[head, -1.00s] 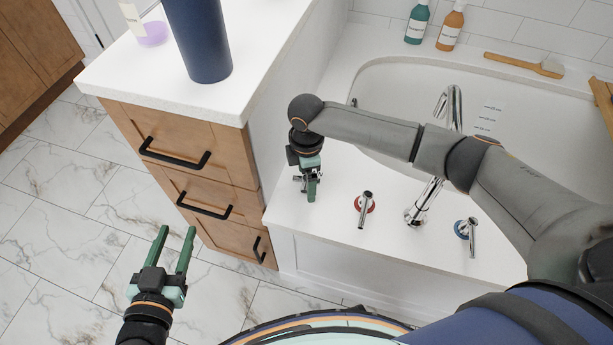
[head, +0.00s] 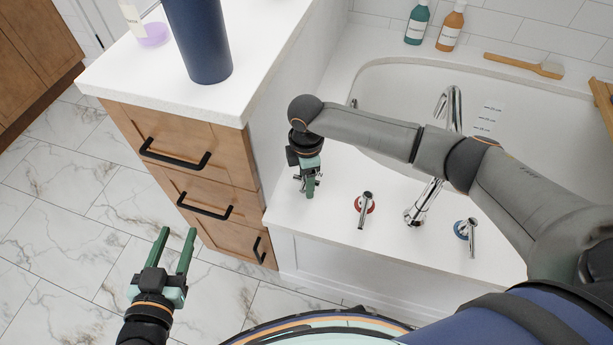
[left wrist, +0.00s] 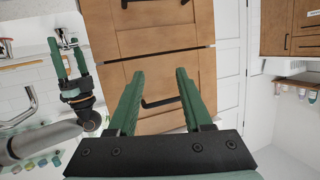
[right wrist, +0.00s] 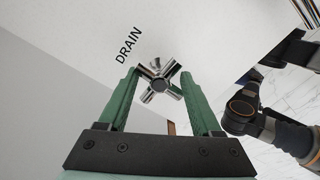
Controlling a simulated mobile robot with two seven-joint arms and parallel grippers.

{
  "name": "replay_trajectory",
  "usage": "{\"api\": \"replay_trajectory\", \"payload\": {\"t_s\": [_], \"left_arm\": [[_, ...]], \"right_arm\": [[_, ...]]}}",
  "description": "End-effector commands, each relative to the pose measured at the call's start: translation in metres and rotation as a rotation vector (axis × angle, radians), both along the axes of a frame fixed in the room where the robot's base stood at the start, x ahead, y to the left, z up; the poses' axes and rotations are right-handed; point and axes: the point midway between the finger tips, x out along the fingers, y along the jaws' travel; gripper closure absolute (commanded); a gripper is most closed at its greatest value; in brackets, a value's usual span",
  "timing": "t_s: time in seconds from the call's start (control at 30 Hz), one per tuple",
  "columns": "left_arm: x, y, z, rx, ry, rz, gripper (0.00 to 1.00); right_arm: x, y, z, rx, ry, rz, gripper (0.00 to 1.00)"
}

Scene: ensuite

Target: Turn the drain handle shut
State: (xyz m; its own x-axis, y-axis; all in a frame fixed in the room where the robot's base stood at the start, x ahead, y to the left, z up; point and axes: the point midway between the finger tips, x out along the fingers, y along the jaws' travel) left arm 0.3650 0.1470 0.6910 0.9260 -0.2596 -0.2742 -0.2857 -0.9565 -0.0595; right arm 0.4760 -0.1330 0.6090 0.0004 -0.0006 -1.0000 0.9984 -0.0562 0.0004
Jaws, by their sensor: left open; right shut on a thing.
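The drain handle (right wrist: 160,84) is a chrome cross-shaped knob beside the printed word DRAIN on the white tub deck, seen in the right wrist view. My right gripper (right wrist: 161,80) is shut on the drain handle, with its green fingers on either side of the cross arms. In the head view my right gripper (head: 310,186) points down at the deck's left corner and mostly hides the handle. My left gripper (head: 176,240) is open and empty in front of the wooden drawers, and its spread fingers also show in the left wrist view (left wrist: 156,90).
A red-ringed tap (head: 364,205), the chrome spout (head: 432,192) and a blue-ringed tap (head: 468,232) stand along the deck. The drawer cabinet (head: 180,135) is left of the tub and carries a dark blue cup (head: 200,45).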

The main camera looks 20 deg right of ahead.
Motion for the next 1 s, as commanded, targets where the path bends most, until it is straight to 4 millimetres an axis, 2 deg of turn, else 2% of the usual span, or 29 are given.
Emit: {"api": "replay_trajectory", "payload": {"t_s": [0.2, 0.37, 0.47, 0.5, 0.9, 0.93, 1.0], "left_arm": [[-0.032, -0.002, -0.057, 0.000, 0.262, 0.014, 0.50], [-0.061, -0.004, -0.089, -0.002, 0.444, 0.018, 0.50], [-0.067, -0.006, -0.088, -0.004, 0.487, 0.017, 0.50], [-0.067, -0.007, -0.086, -0.005, 0.485, 0.017, 0.50], [-0.065, -0.008, -0.086, -0.006, 0.479, 0.015, 0.50], [-0.065, -0.008, -0.086, -0.006, 0.479, 0.015, 0.50], [-0.065, -0.008, -0.086, -0.006, 0.479, 0.015, 0.50]], "right_arm": [[0.000, 0.000, 0.003, 0.000, 0.004, -0.050, 0.90], [0.000, 0.000, 0.004, 0.002, 0.004, -0.092, 0.90], [-0.001, 0.000, 0.005, 0.002, 0.006, -0.134, 0.89], [0.000, -0.001, 0.004, 0.002, 0.005, -0.147, 0.84], [0.002, -0.006, 0.000, -0.010, -0.003, -0.175, 0.84], [0.002, -0.007, 0.000, -0.010, -0.003, -0.175, 0.27], [0.002, -0.007, 0.000, -0.011, -0.002, -0.175, 0.19]]}}
